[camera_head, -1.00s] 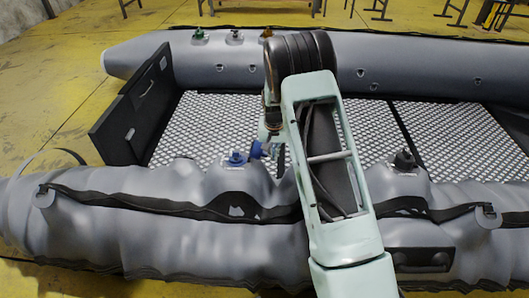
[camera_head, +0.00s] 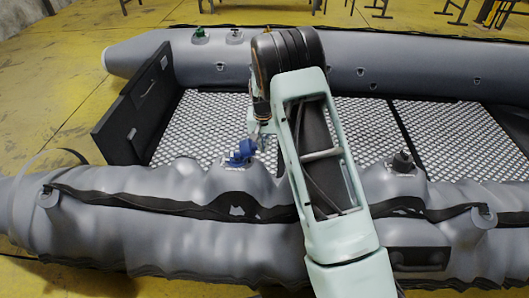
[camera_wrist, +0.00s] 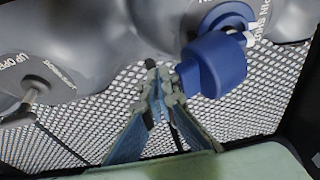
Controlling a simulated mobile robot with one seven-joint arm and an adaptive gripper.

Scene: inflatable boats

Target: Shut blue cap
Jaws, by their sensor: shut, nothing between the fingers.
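The blue cap (camera_head: 245,147) is at the valve on the near tube of the grey boat. It has a blue base ring (camera_head: 236,161) below it. In the wrist view the cap (camera_wrist: 215,66) stands tilted off its ring (camera_wrist: 226,17), partly covering it, so it is not seated flat. My gripper (camera_wrist: 158,82) is shut and empty, its fingertips close beside the cap. Whether they touch it I cannot tell. In the head view my gripper (camera_head: 262,130) is largely hidden by my arm, just right of the cap.
A black valve (camera_head: 403,161) stands farther right on the near tube. A green cap (camera_head: 200,33) is on the far tube. A black transom board (camera_head: 135,105) rises at the left. The patterned floor (camera_head: 205,125) between the tubes is clear near the cap.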

